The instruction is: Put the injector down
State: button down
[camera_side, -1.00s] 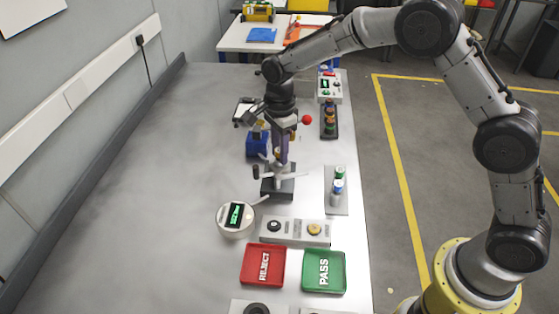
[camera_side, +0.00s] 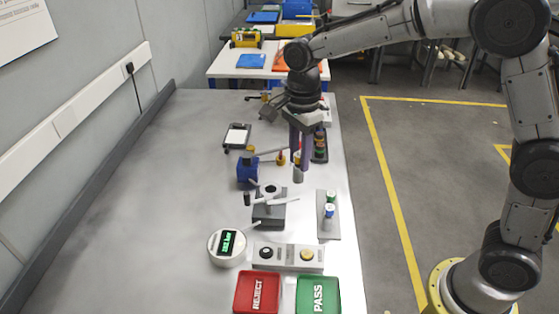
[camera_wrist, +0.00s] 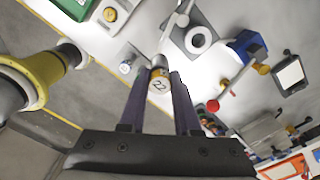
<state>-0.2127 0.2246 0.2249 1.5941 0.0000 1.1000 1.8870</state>
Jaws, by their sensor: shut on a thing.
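The injector (camera_side: 298,173) is a small upright cylinder with a grey lower body and a yellow-orange band. In the wrist view its round end (camera_wrist: 158,86) faces me and is marked "22". My gripper (camera_side: 297,152) has its purple fingers shut on the injector. The fingers also show in the wrist view (camera_wrist: 158,92). The injector hangs behind and to the right of a dark stand with a white ring (camera_side: 269,212), apart from it. A grey rack (camera_side: 328,228) with capped pieces stands nearer, to the right. I cannot tell the exact height above the table.
A dark rack (camera_side: 320,157) with coloured pieces is close behind my gripper. A blue fixture (camera_side: 247,172) with a red-knobbed lever stands left. A round gauge (camera_side: 227,248), button panel (camera_side: 288,257), red REJECT tray (camera_side: 257,293) and green PASS tray (camera_side: 318,295) are in front. The table's left is clear.

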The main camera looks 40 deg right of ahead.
jog(key=s+a, duration=0.2)
jog(key=s, duration=2.7)
jog(key=shift+w+a+f, duration=1.55)
jog(key=shift+w+f, duration=0.2)
jog(key=shift+f, duration=0.35)
jog(key=shift+w+a+f, duration=1.55)
jog(key=shift+w+f, duration=0.15)
jog(key=shift+f, duration=0.45)
jog(key=shift+w+a+f, duration=1.55)
jog(key=shift+w+f, duration=0.2)
jog(key=shift+f, duration=0.35)
